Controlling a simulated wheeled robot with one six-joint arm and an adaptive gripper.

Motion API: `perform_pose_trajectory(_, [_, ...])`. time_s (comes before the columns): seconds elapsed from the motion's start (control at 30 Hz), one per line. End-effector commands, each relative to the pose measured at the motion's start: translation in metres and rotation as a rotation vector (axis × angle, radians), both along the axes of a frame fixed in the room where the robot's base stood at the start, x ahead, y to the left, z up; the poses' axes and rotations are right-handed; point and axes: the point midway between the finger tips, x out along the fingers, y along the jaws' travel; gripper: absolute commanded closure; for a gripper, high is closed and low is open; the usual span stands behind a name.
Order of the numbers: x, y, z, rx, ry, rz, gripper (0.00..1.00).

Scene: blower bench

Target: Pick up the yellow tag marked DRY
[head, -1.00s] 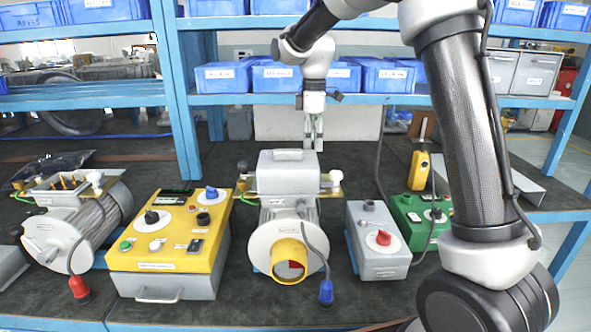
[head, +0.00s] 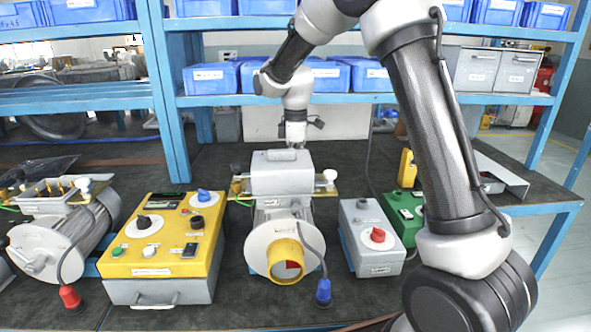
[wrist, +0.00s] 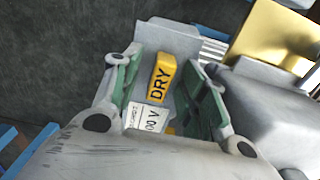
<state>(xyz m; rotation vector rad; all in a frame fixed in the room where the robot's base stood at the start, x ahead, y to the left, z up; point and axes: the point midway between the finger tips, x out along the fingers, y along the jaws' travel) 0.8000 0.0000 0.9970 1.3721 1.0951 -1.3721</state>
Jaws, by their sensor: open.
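The yellow tag marked DRY (wrist: 162,76) shows in the wrist view, with black letters on its face. It lies between the two green-padded fingers of my gripper (wrist: 170,64), which is open, with a gap on each side of the tag. A white label with black print (wrist: 146,117) is just below the tag. In the head view my gripper (head: 296,143) is low behind the middle blower's grey box (head: 282,173). Its fingertips are mostly hidden there, and I cannot make out the tag in that view.
The middle blower (head: 258,243) stands between a yellow control box (head: 150,262) and a grey box with a red knob (head: 372,262). A blue shelf edge (head: 350,98) with blue bins runs above the bench.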

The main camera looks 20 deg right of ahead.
Motion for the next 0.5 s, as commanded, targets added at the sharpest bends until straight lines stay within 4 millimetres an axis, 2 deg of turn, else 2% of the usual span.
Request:
perform_pose_trajectory(0.13, [0.0, 0.0, 0.0002, 0.0, 0.0, 0.0, 0.59])
perform_pose_trajectory(0.37, [0.0, 0.0001, 0.0003, 0.0, 0.0, 0.0, 1.0])
perform_pose_trajectory(0.5, [0.0, 0.0001, 0.0004, 0.0, 0.0, 0.0, 1.0])
